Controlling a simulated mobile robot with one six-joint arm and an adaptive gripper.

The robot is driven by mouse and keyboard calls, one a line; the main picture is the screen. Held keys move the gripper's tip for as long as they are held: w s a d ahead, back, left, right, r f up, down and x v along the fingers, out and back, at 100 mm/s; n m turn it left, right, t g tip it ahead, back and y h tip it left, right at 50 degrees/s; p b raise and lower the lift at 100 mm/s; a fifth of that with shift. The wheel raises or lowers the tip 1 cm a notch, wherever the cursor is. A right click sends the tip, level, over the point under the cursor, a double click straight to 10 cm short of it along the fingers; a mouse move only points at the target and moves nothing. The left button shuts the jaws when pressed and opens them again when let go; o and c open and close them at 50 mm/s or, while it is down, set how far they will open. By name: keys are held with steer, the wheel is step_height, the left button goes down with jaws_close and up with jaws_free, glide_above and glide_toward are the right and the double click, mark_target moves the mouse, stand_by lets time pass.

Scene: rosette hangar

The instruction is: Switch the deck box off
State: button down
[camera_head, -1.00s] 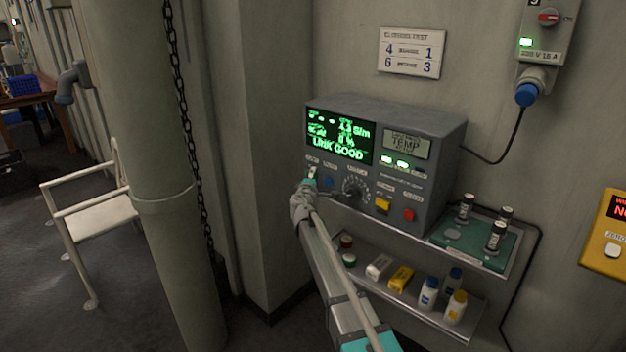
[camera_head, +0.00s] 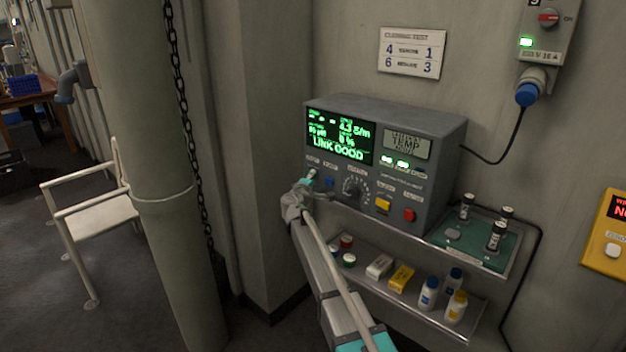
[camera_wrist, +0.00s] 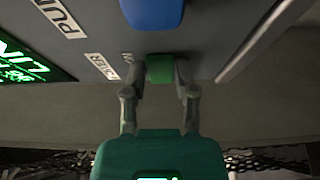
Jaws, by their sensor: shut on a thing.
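The deck box (camera_head: 440,165) is a grey cabinet on a wall shelf. Its screen (camera_head: 340,136) is lit green and reads LINK GOOD. My gripper (camera_head: 308,180) is at the lower left of this front. In the wrist view my gripper (camera_wrist: 160,75) has its fingers shut on a small green switch (camera_wrist: 160,68). A label reading POWER (camera_wrist: 102,66) is beside it, and the blue button (camera_wrist: 152,12) is close by.
A green tray (camera_head: 455,240) with several small cylinders stands right of the box. A lower shelf (camera_head: 440,318) holds bottles and small boxes. A pipe column (camera_head: 150,160), a chain (camera_head: 185,110) and a white chair (camera_head: 95,220) are on the left.

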steer(key=shift+a+m+g+h, duration=0.25)
steer(key=shift+m+g+h, duration=0.25)
steer(key=shift+m+h, duration=0.75)
steer(key=shift+n+h, duration=0.25)
steer(key=shift+c, duration=2)
jaws_free()
steer(key=v, duration=1.2)
